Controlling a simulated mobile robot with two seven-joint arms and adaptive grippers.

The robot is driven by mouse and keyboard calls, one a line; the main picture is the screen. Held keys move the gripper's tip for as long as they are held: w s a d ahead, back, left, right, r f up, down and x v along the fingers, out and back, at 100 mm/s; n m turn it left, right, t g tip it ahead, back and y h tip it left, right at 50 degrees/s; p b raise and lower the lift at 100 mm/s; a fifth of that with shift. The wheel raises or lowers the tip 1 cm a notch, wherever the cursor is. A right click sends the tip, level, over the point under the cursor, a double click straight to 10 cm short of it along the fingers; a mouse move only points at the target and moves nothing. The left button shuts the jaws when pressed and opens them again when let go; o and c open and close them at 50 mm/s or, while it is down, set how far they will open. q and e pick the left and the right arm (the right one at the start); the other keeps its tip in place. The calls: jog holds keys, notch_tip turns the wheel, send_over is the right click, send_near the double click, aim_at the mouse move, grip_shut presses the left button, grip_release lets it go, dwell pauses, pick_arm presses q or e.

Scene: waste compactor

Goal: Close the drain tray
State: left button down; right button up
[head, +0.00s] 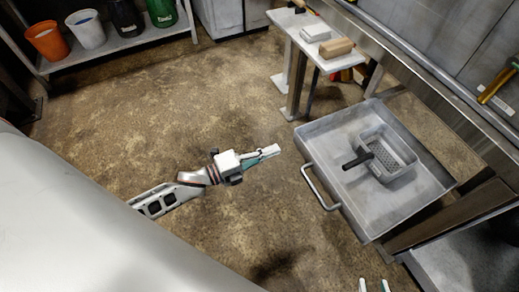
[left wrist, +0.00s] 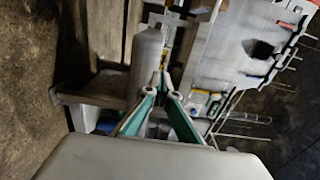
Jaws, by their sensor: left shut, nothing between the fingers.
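The drain tray (head: 335,176) is a wide grey metal tray, pulled out from under the machine on the right in the head view. Its bar handle (head: 318,190) is on the side facing me. A small perforated basket (head: 398,178) with a black grip sits inside the tray. My left gripper (head: 277,149) is shut and empty, to the left of the handle and apart from it. Its fingertips meet in the left wrist view (left wrist: 160,78). My right gripper (head: 374,285) shows only two separated fingertips at the bottom edge of the head view, below the tray.
A shelf with an orange bucket (head: 47,40) and other containers is at the upper left. The machine's steel edge (head: 425,75) runs along the right. Floor between me and the tray is clear.

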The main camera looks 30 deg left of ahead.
aim_at(300, 139)
pick_arm(q)
jog(key=x, duration=0.6)
jog(key=shift+f+b, duration=0.1)
jog(key=shift+b, duration=0.2)
jog(key=shift+w+d, duration=0.35)
jog(key=shift+w, duration=0.2)
pick_arm(e)
jog(key=shift+w+a+r, duration=0.4)
jog(key=shift+w+a, duration=0.05)
jog(key=shift+a, duration=0.05)
jog(key=shift+s, duration=0.15)
